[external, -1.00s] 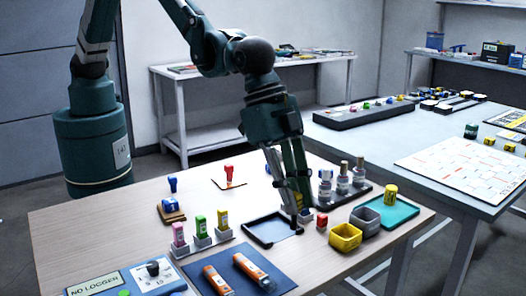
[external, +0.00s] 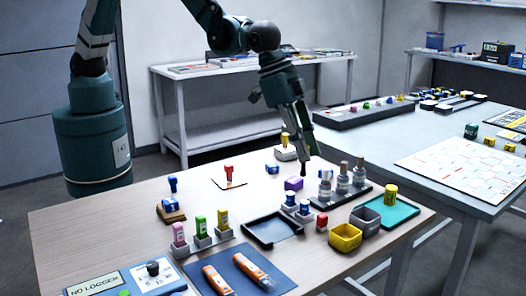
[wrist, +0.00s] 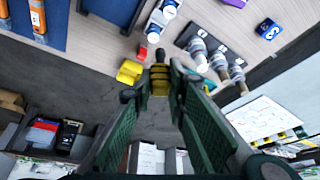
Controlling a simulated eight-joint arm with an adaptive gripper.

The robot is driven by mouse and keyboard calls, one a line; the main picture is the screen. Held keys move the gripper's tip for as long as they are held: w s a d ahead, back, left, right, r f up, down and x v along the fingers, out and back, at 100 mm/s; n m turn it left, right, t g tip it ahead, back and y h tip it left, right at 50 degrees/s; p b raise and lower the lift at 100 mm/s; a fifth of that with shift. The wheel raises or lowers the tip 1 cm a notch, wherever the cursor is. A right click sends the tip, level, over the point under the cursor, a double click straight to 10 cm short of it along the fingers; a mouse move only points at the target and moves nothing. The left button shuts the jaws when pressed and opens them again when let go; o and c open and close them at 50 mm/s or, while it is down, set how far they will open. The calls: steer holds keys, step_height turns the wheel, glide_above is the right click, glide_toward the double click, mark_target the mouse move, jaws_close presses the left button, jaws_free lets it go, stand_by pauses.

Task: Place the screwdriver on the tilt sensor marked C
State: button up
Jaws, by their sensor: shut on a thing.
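My gripper (external: 311,150) is up above the back right part of the wooden table, fingers pointing down. In the wrist view its fingers (wrist: 160,85) close around a yellow-and-black banded handle with a dark end (wrist: 160,57), which looks like the screwdriver. Its lower part is hard to make out in the external view. I cannot read a C on any block. A blue block with a white mark (wrist: 268,29) shows in the wrist view. Two blue-topped pieces (external: 297,203) stand in front of the gripper, and a purple block (external: 293,184) lies behind them.

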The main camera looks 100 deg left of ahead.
steer(key=s+a+r+n+y, duration=0.1)
steer(key=s+a+n, duration=0.2)
steer(key=a, duration=1.2)
steer(key=shift+s+a+r, duration=0.2)
glide_above(294, 179)
step_height(294, 179, down, 6)
steer(key=shift+f, duration=0.15)
steer(key=shift+f, duration=0.15)
steer(key=shift+f+b, duration=0.45)
steer(key=shift+f, duration=1.3)
steer(key=shift+f, duration=0.1)
steer(key=o, duration=0.5)
steer(key=shift+c, duration=0.2)
steer(key=o, duration=0.4)
